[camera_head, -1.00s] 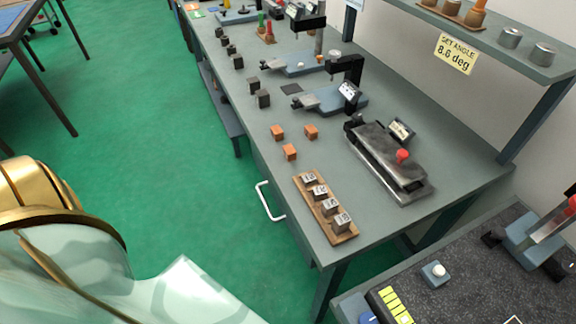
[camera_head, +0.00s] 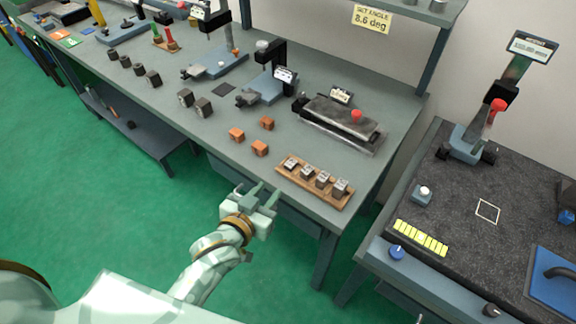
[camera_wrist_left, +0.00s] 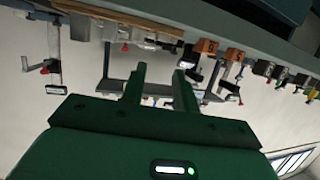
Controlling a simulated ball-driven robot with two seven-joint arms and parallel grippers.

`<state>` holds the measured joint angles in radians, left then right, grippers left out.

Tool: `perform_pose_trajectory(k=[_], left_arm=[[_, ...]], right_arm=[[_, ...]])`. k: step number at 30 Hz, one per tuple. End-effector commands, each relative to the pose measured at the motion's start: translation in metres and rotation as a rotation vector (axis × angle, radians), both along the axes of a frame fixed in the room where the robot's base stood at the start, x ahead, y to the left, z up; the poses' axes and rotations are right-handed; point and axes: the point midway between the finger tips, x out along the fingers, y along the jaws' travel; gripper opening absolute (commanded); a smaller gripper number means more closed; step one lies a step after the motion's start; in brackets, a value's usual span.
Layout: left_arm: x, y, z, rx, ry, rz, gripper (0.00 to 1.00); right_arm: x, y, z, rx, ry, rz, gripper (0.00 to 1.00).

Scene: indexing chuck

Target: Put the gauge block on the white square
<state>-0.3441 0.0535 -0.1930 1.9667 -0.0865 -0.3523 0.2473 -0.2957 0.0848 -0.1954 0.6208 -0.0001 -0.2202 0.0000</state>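A wooden rack (camera_head: 329,199) near the front edge of the grey bench holds several small grey metal blocks (camera_head: 323,180) with marked white tops. I cannot tell which one the task's gauge block is, or read the marks. The white square (camera_head: 487,211) is an outline on the dark granite plate at the right, and it is empty. My left gripper (camera_head: 262,189) is open and empty, just in front of the bench edge, left of the rack. Its two fingers stand apart in the left wrist view (camera_wrist_left: 159,82). My right gripper is not in view.
Orange blocks (camera_head: 260,148) sit left of the rack. A sine-plate-like device (camera_head: 340,122) with a red knob stands behind it. On the granite are a stand with a display (camera_head: 470,145) and a blue block with a white knob (camera_head: 422,195). A gap separates bench and granite table.

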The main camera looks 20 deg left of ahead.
Motion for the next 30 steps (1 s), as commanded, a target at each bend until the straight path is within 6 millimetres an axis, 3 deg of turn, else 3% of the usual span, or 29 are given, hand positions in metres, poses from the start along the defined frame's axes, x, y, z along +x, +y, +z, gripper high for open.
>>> perform_pose_trajectory(k=[3,9,14,22,30], left_arm=[[0.03,-0.005,-0.012,-0.001,-0.001,-0.001,0.3],[0.064,-0.01,-0.023,0.001,0.002,-0.001,0.3],[0.075,-0.011,-0.026,0.001,0.002,-0.001,0.3],[0.114,-0.016,-0.042,0.0,0.002,-0.001,0.3],[0.12,-0.017,-0.042,0.001,0.002,-0.001,0.3]], right_arm=[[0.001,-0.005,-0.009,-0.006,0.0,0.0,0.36],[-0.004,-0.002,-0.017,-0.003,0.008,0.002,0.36],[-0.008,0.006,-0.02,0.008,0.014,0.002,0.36],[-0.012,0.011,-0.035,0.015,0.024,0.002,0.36],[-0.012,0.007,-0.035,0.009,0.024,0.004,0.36]])
